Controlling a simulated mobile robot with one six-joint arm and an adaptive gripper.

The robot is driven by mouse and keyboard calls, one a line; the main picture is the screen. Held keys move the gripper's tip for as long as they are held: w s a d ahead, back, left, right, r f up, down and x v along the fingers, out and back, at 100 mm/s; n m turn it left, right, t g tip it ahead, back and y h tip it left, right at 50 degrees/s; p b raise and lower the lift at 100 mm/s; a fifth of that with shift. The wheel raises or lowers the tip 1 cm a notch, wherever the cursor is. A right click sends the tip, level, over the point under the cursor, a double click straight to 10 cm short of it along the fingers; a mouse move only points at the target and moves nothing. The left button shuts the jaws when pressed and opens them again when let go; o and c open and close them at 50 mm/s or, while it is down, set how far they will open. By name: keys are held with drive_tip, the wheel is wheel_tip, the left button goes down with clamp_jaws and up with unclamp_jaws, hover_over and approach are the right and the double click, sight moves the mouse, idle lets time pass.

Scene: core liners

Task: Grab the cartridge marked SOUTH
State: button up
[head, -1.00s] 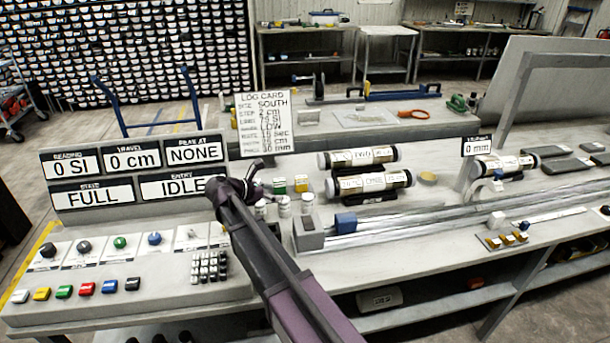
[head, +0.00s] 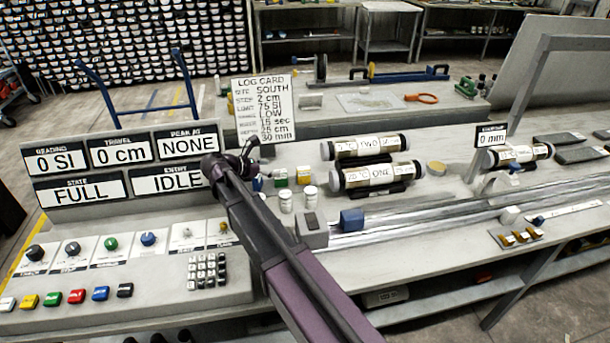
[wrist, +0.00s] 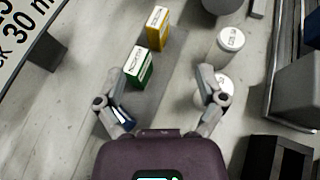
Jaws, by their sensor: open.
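Three small boxes with white tops stand in a row: a yellow one (wrist: 158,28), a green one (wrist: 139,68) and a blue one (wrist: 122,116) beside my gripper's left finger. In the head view the yellow (head: 304,175), green (head: 281,179) and blue (head: 257,183) boxes stand behind two white jars. I cannot read SOUTH on any box. The log card (head: 264,108) reads SOUTH. My gripper (wrist: 157,82) is open and empty above the row, its fingers spread, the green box's lower end between them. The left finger partly hides the blue box.
White-lidded jars (wrist: 231,39) stand right of the boxes; my right finger overlaps the nearer one. Two labelled core tubes (head: 377,176) lie in cradles further right. A rail with a blue block (head: 352,219) runs along the bench. The button panel (head: 130,270) is at left.

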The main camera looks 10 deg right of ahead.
sight(302, 169)
drive_tip(key=shift+d, duration=0.1)
drive_tip(key=b+x, duration=0.3)
drive_tip(key=x, duration=0.4)
drive_tip(key=shift+w+d+f+b, duration=0.1)
drive_tip(key=shift+d+f+b, duration=0.15)
drive_tip(key=shift+b, duration=0.05)
drive_tip(key=shift+w+d+f, duration=0.1)
drive_tip(key=shift+w+d, duration=0.05)
drive_tip(key=shift+d, duration=0.3)
drive_tip(key=b+x, duration=0.2)
drive_tip(key=x, duration=0.2)
drive_tip(key=shift+w+f, duration=0.2)
drive_tip(key=shift+w+d+f, duration=0.1)
drive_tip(key=shift+w+d, duration=0.05)
drive_tip(key=shift+d, duration=0.25)
